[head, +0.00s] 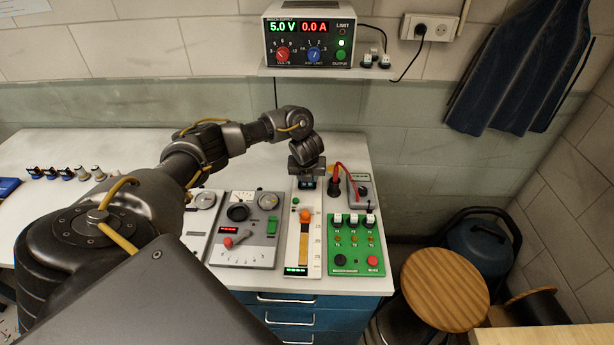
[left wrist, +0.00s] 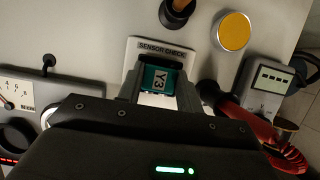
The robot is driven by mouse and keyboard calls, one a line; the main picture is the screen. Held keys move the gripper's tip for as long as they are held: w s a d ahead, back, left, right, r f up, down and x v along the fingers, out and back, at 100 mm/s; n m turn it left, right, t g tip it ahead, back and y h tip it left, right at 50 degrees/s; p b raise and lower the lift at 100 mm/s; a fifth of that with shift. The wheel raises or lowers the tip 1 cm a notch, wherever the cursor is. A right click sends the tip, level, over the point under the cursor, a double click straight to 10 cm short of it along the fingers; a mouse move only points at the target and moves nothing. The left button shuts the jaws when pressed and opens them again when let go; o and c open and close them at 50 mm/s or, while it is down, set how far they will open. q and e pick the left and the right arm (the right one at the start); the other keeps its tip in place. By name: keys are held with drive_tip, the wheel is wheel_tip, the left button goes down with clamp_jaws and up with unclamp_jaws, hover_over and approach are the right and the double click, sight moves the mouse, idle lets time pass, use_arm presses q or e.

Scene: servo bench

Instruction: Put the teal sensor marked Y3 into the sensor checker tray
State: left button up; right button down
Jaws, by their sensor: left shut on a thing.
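The teal sensor marked Y3 (left wrist: 160,80) lies between the fingers of my left gripper (left wrist: 160,92) in the left wrist view. The gripper is shut on it. The white sensor checker tray (left wrist: 133,56), labelled SENSOR CHECK, is directly behind and around the sensor in that view. I cannot tell whether the sensor touches the tray or hangs just above it. In the head view my left gripper (head: 307,178) points down at the bench's back right, and it hides most of the tray. My right gripper is in neither view.
A grey panel with dials (head: 247,228), a slider panel (head: 300,262) and a green board (head: 355,244) stand in front of the gripper. Red leads (left wrist: 250,122) and a small meter (left wrist: 272,78) are close on its right. Several other sensors (head: 67,173) stand at the left.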

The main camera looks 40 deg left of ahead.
use_arm(q)
drive_tip(key=shift+f, duration=0.15)
idle(0.4)
drive_tip(key=o, duration=1)
drive_tip(key=shift+o, duration=0.2)
drive_tip(key=shift+p+v, duration=2.55)
drive_tip(key=shift+p, duration=0.45)
